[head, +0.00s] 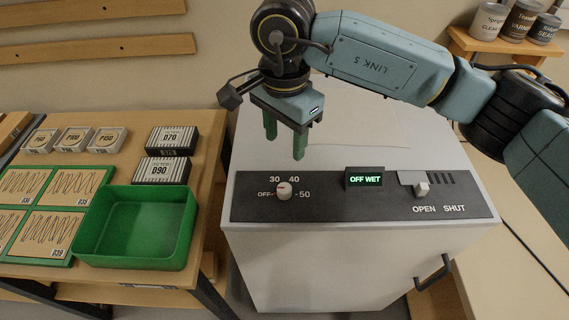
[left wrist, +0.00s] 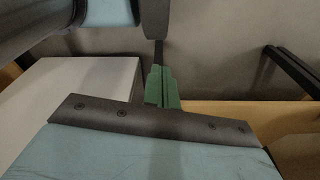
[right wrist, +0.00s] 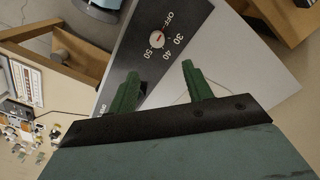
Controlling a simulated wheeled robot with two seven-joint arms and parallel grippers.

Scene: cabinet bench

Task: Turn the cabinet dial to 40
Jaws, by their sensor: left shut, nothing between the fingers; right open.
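The cabinet dial (head: 284,191) is a small white knob on the dark panel (head: 330,205) of the pale cabinet (head: 340,265). Its marks read OFF, 30, 40 and 50, and its pointer faces OFF. The display (head: 364,179) reads OFF WET. My right gripper (head: 285,147) is open and empty, above the cabinet and just behind the dial, not touching it. In the right wrist view the dial (right wrist: 157,39) lies beyond the two green fingers (right wrist: 160,70). My left gripper (left wrist: 158,70) is shut and empty in the left wrist view, away from the dial.
A sliding switch (head: 421,189) marked OPEN and SHUT sits on the panel's right. A dark handle (head: 433,272) is on the cabinet front. At left, a bench holds a green tray (head: 135,255), boxes (head: 172,140) and sanding sheets. Cans (head: 488,22) stand on a back-right shelf.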

